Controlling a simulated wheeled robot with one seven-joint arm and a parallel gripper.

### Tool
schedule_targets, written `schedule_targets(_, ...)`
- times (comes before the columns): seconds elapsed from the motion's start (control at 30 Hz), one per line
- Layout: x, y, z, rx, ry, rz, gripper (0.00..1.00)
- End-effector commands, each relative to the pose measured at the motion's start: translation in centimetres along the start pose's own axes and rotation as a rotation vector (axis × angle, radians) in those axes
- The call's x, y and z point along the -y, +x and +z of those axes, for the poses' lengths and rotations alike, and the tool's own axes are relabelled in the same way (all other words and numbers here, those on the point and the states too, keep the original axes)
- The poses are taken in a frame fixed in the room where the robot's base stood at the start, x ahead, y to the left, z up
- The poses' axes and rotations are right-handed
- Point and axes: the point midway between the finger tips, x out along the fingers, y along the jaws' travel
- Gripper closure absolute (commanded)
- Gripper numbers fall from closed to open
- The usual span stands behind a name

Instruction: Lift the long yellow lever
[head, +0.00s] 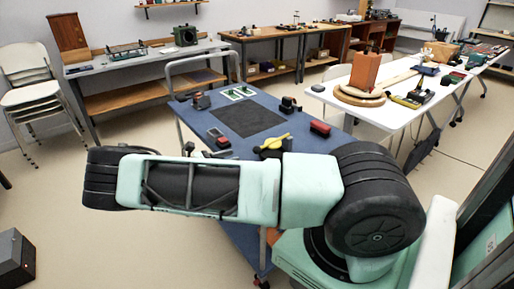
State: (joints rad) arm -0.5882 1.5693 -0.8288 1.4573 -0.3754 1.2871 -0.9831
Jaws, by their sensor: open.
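The long yellow lever (275,142) is on a blue cart top (188,114), toward its near right side. It slants up to the right, and dark parts sit beside and under it. My mint-green and black arm crosses in front of the cart's near edge and hides part of it. My gripper cannot be made out in this view, so its place relative to the lever cannot be told.
A black mat (247,117) lies mid-cart. A red block (320,128) is right of the lever, and a small red-and-black device (220,140) is left of it. A white table (340,103) with wooden items stands close on the right. Stacked chairs (30,85) stand far left.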

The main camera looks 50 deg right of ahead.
Motion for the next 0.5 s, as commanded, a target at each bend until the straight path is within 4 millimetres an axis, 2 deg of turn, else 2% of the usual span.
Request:
schedule_targets(0.03, 0.1, 1.2, 0.2, 0.003, -0.001, -0.004, 0.51)
schedule_targets(0.3, 0.1, 6.7, 0.2, 0.001, 0.000, -0.002, 0.51)
schedule_targets(0.5, 0.1, 9.7, 0.1, 0.000, 0.001, -0.002, 0.51)
